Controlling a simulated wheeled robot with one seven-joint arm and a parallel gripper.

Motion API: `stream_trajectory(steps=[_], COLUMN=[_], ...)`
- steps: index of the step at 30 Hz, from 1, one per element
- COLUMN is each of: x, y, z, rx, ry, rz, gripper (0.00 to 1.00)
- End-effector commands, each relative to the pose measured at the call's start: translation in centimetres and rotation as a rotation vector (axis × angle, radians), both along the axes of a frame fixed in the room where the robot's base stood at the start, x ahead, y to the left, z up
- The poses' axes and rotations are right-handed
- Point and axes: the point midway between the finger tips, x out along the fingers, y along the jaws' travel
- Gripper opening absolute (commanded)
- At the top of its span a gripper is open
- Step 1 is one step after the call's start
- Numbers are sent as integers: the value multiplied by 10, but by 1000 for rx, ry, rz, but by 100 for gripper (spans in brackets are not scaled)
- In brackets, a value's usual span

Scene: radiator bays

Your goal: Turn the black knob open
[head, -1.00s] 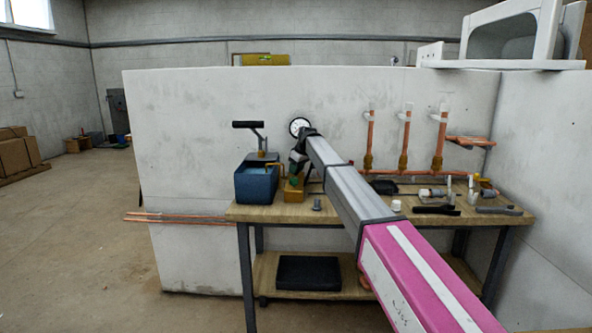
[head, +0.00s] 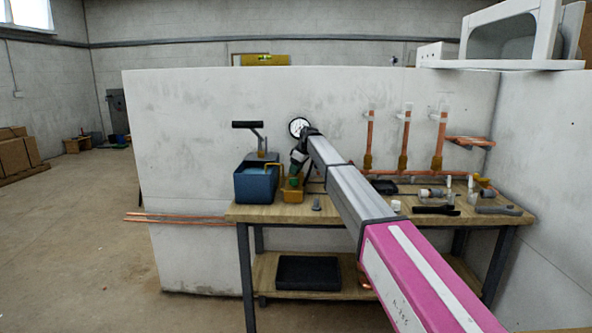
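A blue test pump tank (head: 256,186) with a black-handled lever (head: 247,125) stands at the left end of the workbench. Beside it is a brass block (head: 292,195) with a green part (head: 294,181) on top. A round white gauge (head: 299,127) shows just above the end of my arm. My gripper (head: 297,164) is dark and small, pointing down right above the green part. Whether it touches anything there I cannot tell. I cannot make out the black knob; it may be hidden by the gripper. The finger opening is too small to read.
The wooden workbench (head: 345,211) carries fittings and dark tools (head: 436,210) on its right half. Upright copper pipes (head: 405,140) stand against the wall panel (head: 200,130) behind. Copper pipes (head: 180,219) jut out left of the bench.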

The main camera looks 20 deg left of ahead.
Motion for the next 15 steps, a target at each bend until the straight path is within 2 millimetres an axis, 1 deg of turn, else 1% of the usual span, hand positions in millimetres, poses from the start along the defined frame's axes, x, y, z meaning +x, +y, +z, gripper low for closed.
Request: stream_trajectory(steps=[1,2,11,15], x=[0,0,0,-1], y=[0,0,-1,-6], z=[0,0,2,15], rx=[0,0,1,2], ry=[-1,0,0,-1], rz=[0,0,-1,-1], gripper=[63,65,65,65])
